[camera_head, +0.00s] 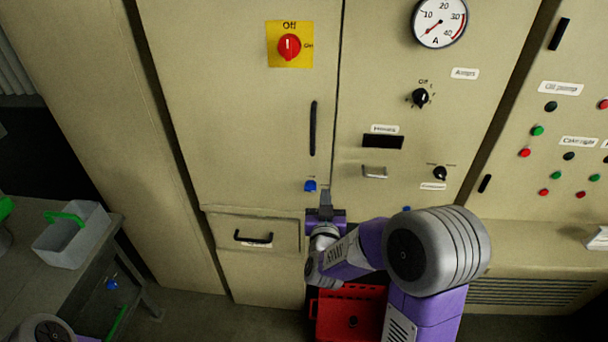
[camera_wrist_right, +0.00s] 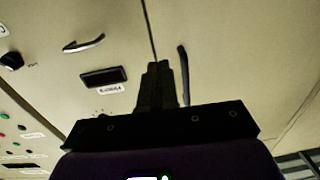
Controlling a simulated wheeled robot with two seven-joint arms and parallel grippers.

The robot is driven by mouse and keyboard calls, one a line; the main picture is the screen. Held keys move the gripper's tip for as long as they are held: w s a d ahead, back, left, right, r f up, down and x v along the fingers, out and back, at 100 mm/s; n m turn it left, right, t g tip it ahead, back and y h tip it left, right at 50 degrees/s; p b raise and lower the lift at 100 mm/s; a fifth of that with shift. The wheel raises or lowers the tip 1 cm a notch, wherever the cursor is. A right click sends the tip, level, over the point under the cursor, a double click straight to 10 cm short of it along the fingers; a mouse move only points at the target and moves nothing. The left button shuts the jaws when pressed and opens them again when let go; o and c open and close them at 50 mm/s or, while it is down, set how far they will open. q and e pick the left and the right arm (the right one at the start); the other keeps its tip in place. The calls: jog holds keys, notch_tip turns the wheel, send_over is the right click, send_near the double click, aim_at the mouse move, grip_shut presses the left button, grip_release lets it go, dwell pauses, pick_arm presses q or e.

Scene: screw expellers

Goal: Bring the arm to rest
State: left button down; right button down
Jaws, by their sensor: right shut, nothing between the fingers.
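My right arm, purple and grey, reaches up from the bottom of the head view toward the beige control cabinet (camera_head: 235,110). My right gripper (camera_head: 326,198) is shut and empty, in front of the cabinet just below and right of a small blue knob (camera_head: 310,185). In the right wrist view the gripper (camera_wrist_right: 157,68) shows as dark joined fingers pointing at the cabinet front, near the door seam. I cannot tell the exact gap to the panel. Only a rounded part of my left arm shows at the bottom left of the head view; its gripper is not seen.
The cabinet has a red switch on a yellow plate (camera_head: 289,46), a black door handle (camera_head: 313,128), a gauge (camera_head: 439,22) and a drawer (camera_head: 235,224). A red crate (camera_head: 335,310) stands below my right arm. A table with a grey bin (camera_head: 86,245) is at the left.

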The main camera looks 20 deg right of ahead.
jog(key=s+a+f+n+g+y, duration=0.1)
jog(key=s+a+f+g+y, duration=0.2)
jog(key=f, duration=0.8)
jog(key=a+f+n+g+y, duration=0.2)
jog(key=a+f+g+y, duration=0.3)
jog(key=f, duration=0.6)
jog(key=s+a+f+g+y, duration=0.2)
jog(key=s+a+f, duration=0.4)
jog(key=s, duration=0.4)
jog(key=s+a+f+g+y, duration=0.3)
jog(key=s+a+f+g, duration=0.2)
jog(key=s+a+f, duration=0.2)
notch_tip(320, 180, down, 2)
jog(key=s, duration=0.3)
jog(key=shift+f, duration=0.2)
jog(key=shift+w+d, duration=0.1)
